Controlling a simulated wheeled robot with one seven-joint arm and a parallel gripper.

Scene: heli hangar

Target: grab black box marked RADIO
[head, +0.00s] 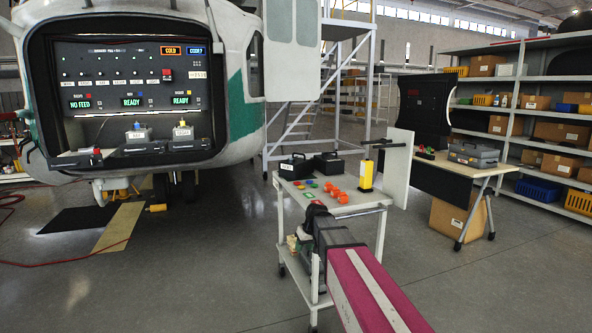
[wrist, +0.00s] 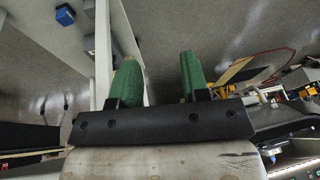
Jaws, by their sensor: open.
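Two black boxes with handles stand side by side at the back left of the white cart's top (head: 328,207). The left black box (head: 297,166) has a pale label, too small to read; the right black box (head: 328,164) shows no label I can read. I cannot tell which is marked RADIO. My gripper (head: 297,243) is at the cart's near left side, low and nearer to me than the boxes. In the wrist view my gripper (wrist: 160,78) has its green fingers wide apart with nothing between them. Neither black box can be made out there.
Orange knobs (head: 340,196) and a yellow bottle-like item (head: 365,175) are on the cart. A helicopter nose bay (head: 130,100) with lit panels and trays is at left. A table (head: 440,178) with a grey case (head: 473,154) stands right. Open floor lies between helicopter and cart.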

